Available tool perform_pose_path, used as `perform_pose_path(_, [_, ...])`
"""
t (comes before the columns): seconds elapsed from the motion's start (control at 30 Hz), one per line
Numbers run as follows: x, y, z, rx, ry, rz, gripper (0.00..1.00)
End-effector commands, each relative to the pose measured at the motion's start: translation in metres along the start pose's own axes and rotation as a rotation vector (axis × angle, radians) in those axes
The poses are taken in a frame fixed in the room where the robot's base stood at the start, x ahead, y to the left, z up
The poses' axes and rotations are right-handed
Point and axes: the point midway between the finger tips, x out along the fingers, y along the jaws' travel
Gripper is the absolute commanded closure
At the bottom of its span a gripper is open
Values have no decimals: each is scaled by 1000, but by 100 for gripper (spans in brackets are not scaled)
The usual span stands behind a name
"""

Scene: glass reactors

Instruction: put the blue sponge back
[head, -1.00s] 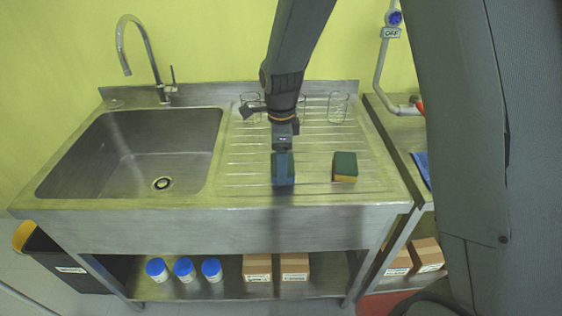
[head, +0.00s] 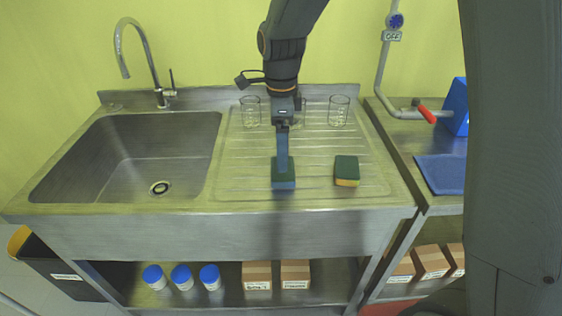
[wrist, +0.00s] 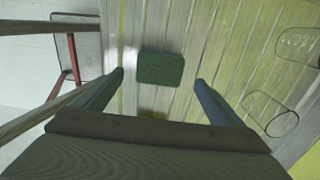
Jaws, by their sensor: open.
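The blue sponge (head: 284,185) lies on the ribbed drainboard, near its front edge, with a dark green top and a blue front side. In the wrist view a dark green sponge top (wrist: 160,68), which I take to be the same sponge, shows between the two fingers. My gripper (head: 283,168) points down over the blue sponge, with one finger towards the front and one towards the back. It is open and holds nothing. I cannot tell whether the fingertips reach down beside the sponge. The gripper partly hides the sponge's top in the head view.
A green and yellow sponge (head: 346,171) lies to the right on the drainboard (head: 240,165). Glass beakers (head: 339,112) stand along the back. The sink basin (head: 130,160) is at left. A blue mat (head: 441,173) and a red-handled pipe (head: 427,113) are on the right bench.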

Motion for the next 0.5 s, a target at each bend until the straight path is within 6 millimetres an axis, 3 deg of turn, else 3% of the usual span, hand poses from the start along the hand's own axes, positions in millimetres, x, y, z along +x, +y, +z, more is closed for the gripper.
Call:
perform_pose_path(0.2, [-34, -1, 0, 0, -1, -2, 8])
perform_pose_path(0.5, [-47, 1, -1, -8, 0, 0, 8])
